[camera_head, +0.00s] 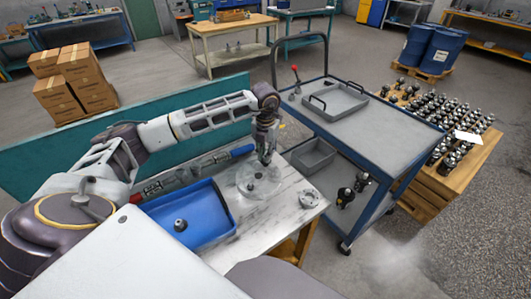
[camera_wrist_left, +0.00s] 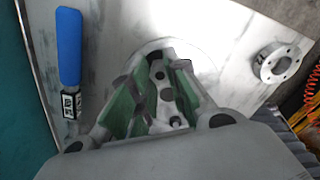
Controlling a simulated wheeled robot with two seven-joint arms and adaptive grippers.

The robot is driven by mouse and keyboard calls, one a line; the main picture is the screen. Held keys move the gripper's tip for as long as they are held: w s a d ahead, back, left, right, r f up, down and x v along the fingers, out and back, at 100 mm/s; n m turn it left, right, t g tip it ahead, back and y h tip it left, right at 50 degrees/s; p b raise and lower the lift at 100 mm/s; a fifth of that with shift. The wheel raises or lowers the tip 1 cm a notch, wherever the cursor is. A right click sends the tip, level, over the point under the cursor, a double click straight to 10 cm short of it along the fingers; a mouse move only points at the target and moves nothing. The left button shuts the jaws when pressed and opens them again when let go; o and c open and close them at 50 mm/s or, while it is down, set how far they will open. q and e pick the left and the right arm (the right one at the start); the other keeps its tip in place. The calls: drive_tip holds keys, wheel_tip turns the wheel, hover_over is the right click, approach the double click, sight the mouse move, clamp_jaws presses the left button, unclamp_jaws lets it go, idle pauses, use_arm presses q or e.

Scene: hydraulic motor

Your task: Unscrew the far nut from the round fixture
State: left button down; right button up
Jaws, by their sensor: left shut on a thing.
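The round fixture (camera_head: 247,190) is a pale, see-through disc on the white worktable. It also shows in the left wrist view as a pale round rim (camera_wrist_left: 150,47), mostly covered by my gripper. My left gripper (camera_head: 265,160) points down over the far part of the fixture. In the left wrist view its green-padded fingers (camera_wrist_left: 160,95) are closed on the far nut, which is mostly hidden between them. I cannot tell how far the nut is screwed in. One dark nut (camera_head: 180,225) lies in the blue tray (camera_head: 215,232). My right gripper is not in view.
A metal flange ring (camera_head: 308,198) lies on the worktable (camera_head: 285,215) to the right. A blue-handled tool (camera_head: 200,172) lies along the table's far edge, near the teal panel (camera_head: 60,150). A blue cart (camera_head: 385,125) with a grey tray stands behind to the right.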

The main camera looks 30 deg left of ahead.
use_arm(q)
drive_tip(key=shift+n+p, duration=0.6)
drive_tip(key=shift+n, duration=1.7)
drive_tip(key=c, duration=1.6)
unclamp_jaws()
drive_tip(key=shift+o, duration=0.2)
